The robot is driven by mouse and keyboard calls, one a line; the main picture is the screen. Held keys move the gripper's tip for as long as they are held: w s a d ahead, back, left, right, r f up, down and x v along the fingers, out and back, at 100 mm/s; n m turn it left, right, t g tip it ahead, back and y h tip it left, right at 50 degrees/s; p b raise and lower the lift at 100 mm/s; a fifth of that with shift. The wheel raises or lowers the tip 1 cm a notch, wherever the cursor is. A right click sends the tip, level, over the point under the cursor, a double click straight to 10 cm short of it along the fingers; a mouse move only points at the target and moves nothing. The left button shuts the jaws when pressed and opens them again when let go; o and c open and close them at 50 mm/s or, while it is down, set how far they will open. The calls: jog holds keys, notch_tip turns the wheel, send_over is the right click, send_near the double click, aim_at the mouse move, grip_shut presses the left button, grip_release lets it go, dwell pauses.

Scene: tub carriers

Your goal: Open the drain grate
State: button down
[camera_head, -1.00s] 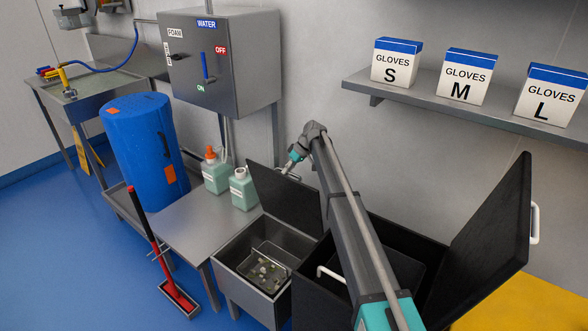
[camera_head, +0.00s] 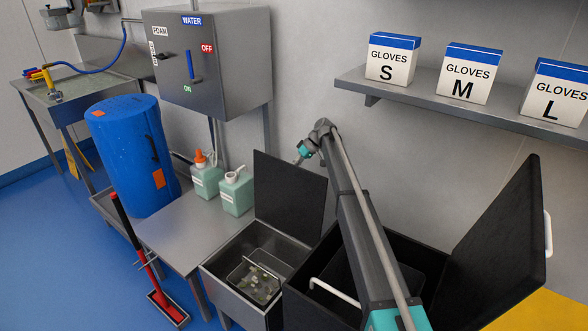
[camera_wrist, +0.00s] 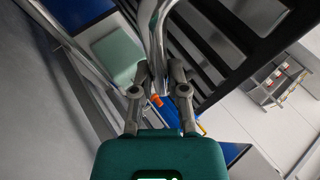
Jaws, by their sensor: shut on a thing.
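The drain grate (camera_head: 289,195) is a dark panel standing steeply raised at the back edge of a steel drain box (camera_head: 228,273). In the wrist view the grate (camera_wrist: 218,62) shows black slats and a shiny metal handle (camera_wrist: 155,28). My gripper (camera_wrist: 158,78) is shut on this handle. In the head view my arm reaches over to the grate's upper right, and the gripper is hidden behind the panel. A wire basket (camera_head: 257,278) with small debris sits inside the open drain box.
A black bin (camera_head: 300,305) with its lid (camera_head: 497,240) raised stands right of the drain box. Two green bottles (camera_head: 207,180) (camera_head: 237,193) stand on the steel table (camera_head: 185,228) to the left. A blue drum (camera_head: 125,160) and a red-handled squeegee (camera_head: 140,255) are farther left.

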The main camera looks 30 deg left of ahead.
jog(key=shift+w+d+f+g+b, duration=0.1)
jog(key=shift+w+f+g+b, duration=0.15)
jog(key=shift+w, duration=0.35)
jog(key=shift+w+d+f+g+b, duration=0.15)
jog(key=shift+w+b, duration=0.15)
jog(key=shift+w, duration=0.3)
jog(key=shift+a, duration=0.15)
jog(key=c, duration=0.6)
grip_release()
jog(key=shift+c, duration=0.2)
jog(key=shift+r, duration=0.1)
